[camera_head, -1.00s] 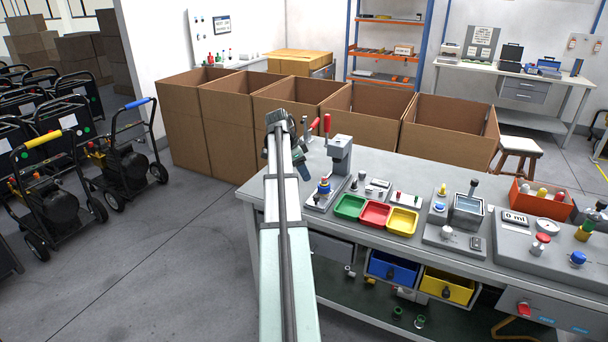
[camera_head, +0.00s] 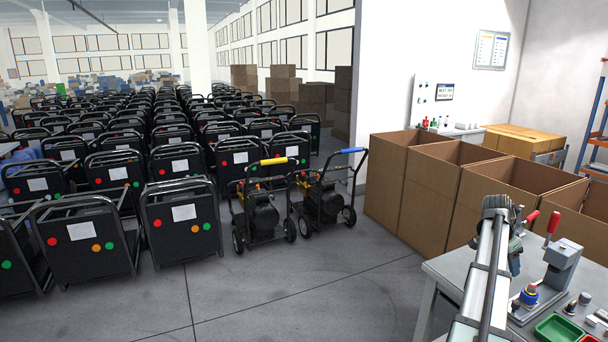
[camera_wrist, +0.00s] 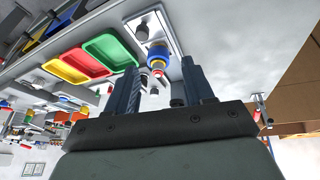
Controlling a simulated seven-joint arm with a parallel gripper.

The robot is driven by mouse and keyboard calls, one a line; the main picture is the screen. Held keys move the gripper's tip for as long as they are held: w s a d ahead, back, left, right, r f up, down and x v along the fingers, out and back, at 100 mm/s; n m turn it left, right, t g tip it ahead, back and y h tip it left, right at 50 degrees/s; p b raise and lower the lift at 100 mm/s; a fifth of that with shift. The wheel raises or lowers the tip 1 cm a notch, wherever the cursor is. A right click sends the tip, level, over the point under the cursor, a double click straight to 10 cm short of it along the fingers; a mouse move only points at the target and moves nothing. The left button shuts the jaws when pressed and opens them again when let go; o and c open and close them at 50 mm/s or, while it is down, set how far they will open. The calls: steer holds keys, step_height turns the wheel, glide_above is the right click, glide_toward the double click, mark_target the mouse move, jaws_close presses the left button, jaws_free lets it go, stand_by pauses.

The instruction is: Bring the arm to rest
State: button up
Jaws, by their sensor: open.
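My arm reaches over the left end of the grey workbench (camera_head: 440,268) at the lower right of the head view. My gripper (camera_wrist: 160,64) is open and empty in the wrist view, with its two dark fingers apart. In the head view my gripper (camera_head: 516,262) is small and partly hidden by my wrist.
A press with a red handle (camera_head: 551,228) and a green tray (camera_head: 557,328) are on the bench near my gripper. Open cardboard boxes (camera_head: 430,185) stand behind the bench. Wheeled machines (camera_head: 260,215) and many black-framed units (camera_head: 180,222) fill the left. The floor between is clear.

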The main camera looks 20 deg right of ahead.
steer(key=w+a+f+n+t+y, duration=0.15)
steer(key=a+f+n, duration=0.45)
steer(key=a+f, duration=1.15)
steer(key=w+a+f+n+t+y, duration=0.2)
steer(key=a+f+n, duration=0.5)
steer(key=a+f, duration=1.05)
steer(key=s+a+f+n+g+y, duration=0.1)
steer(key=s+a+f+g, duration=0.1)
steer(key=a+f, duration=0.5)
steer(key=s+a+f+n+g+y, duration=0.1)
steer(key=s+a+f+g, duration=0.2)
steer(key=a, duration=0.7)
steer(key=s+a+f+n+g, duration=0.1)
steer(key=s+a+f+n, duration=0.1)
steer(key=s+a+f, duration=0.2)
steer(key=s+a+f+n+g+h, duration=0.1)
steer(key=s+a+f, duration=0.4)
steer(key=s+a, duration=0.6)
steer(key=a+n+g, duration=0.1)
steer(key=a+n, duration=0.1)
steer(key=a, duration=0.1)
steer(key=shift+a+f+n, duration=0.15)
steer(key=shift+a+n, duration=0.15)
steer(key=shift+a, duration=0.05)
